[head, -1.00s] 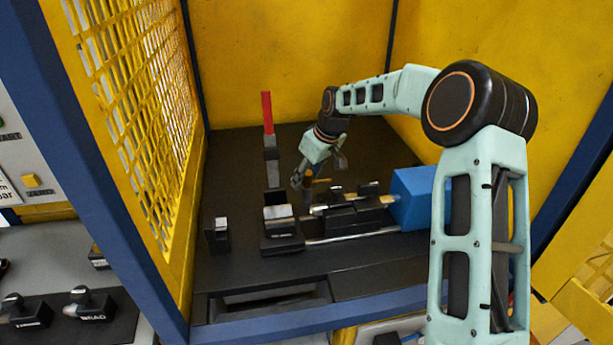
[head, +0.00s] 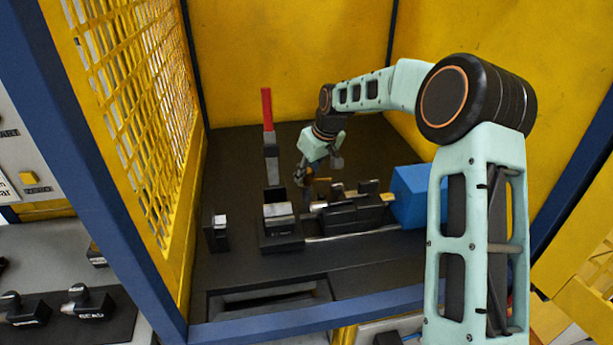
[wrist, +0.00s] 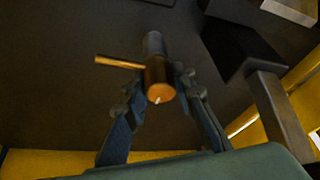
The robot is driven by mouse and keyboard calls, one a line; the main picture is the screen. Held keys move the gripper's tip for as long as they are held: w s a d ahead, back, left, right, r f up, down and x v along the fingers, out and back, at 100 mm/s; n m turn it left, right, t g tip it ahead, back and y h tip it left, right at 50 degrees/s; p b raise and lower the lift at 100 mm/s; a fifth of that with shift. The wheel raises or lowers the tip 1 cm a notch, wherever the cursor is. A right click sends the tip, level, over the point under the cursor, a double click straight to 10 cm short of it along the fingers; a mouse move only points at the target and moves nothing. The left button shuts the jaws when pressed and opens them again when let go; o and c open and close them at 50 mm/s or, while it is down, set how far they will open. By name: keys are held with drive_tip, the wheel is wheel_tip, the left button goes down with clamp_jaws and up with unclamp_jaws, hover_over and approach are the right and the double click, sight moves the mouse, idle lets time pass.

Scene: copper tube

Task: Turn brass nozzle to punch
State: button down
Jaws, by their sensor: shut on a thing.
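The brass nozzle (wrist: 158,78) is in the middle of the wrist view, a round copper-coloured end with a dark cylinder behind it and a thin brass lever (wrist: 118,62) sticking out to the left. My gripper (wrist: 155,86) has one finger on each side of the nozzle and is shut on it. In the head view my gripper (head: 309,184) points down behind the black fixture blocks (head: 354,215); its fingertips and the nozzle are small and partly hidden there. I cannot tell which part is the punch.
A red-handled upright lever (head: 267,110) stands left of my gripper. A black block with a metal top (head: 280,223) and a smaller block (head: 217,232) are in front. A blue box (head: 411,195) is on the right. Yellow walls and a mesh guard (head: 150,110) enclose the bench.

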drive_tip(key=m+b, duration=0.1)
drive_tip(key=m, duration=0.1)
drive_tip(key=m+t+h+b, duration=0.1)
drive_tip(key=m+b, duration=0.1)
drive_tip(key=m, duration=0.1)
drive_tip(key=shift+f+h, duration=0.1)
drive_tip(key=shift+h, duration=0.2)
drive_tip(key=shift+m+h+b, duration=0.65)
drive_tip(key=shift+m+h, duration=0.15)
drive_tip(key=shift+m, duration=1.3)
drive_tip(key=c, duration=1.6)
unclamp_jaws()
drive_tip(key=shift+r, duration=0.25)
drive_tip(key=v, duration=1.1)
drive_tip(key=shift+s+r, duration=0.2)
drive_tip(key=shift+r, duration=0.15)
drive_tip(key=shift+c, duration=0.7)
